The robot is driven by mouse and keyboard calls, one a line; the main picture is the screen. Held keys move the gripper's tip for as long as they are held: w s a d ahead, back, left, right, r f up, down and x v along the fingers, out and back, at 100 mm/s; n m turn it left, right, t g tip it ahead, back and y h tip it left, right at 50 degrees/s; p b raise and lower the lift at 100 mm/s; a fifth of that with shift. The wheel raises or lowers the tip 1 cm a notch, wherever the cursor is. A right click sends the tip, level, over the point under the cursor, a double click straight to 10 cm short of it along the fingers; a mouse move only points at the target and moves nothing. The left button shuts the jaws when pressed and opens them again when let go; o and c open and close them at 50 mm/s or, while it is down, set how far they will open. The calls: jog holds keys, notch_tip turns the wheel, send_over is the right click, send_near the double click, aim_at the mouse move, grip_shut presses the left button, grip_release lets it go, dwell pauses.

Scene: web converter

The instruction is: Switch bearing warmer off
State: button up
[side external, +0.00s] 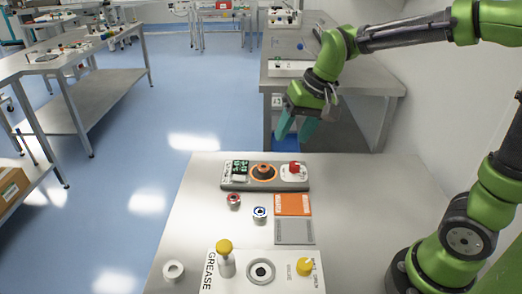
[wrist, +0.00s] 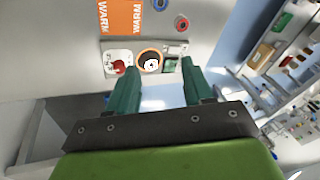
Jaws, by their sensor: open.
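The bearing warmer (side external: 236,184) is a grey base at the far edge of the table. It has a red knob (side external: 294,168) on a white plate at its right end, an orange ring with a dark centre (side external: 263,171) in the middle and a green circuit board (side external: 240,168) at its left. My gripper (side external: 296,134) is open and empty, above and beyond the warmer, fingers pointing down. Its fingers (wrist: 160,66) also show apart in the wrist view. The knob's exact setting is too small to read.
An orange mat (side external: 292,204) and a grey mat (side external: 294,231) lie in front of the warmer. Red-ringed (side external: 233,201) and blue-ringed (side external: 260,214) bearings stand beside them. A grease panel (side external: 228,285) with yellow knobs is nearest the camera, with a white ring (side external: 173,271) to its left.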

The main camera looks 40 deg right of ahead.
jog(key=m+g, duration=0.2)
send_over(239, 176)
jog(key=s+d, duration=0.3)
jog(key=s, duration=0.2)
jog(key=s+d+x, duration=0.1)
jog(key=x, duration=0.4)
jog(key=shift+w+m, duration=0.9)
jog(key=shift+w, duration=0.55)
jog(key=x, duration=1.5)
jog(key=shift+a+f, duration=0.15)
jog(key=shift+a, duration=0.1)
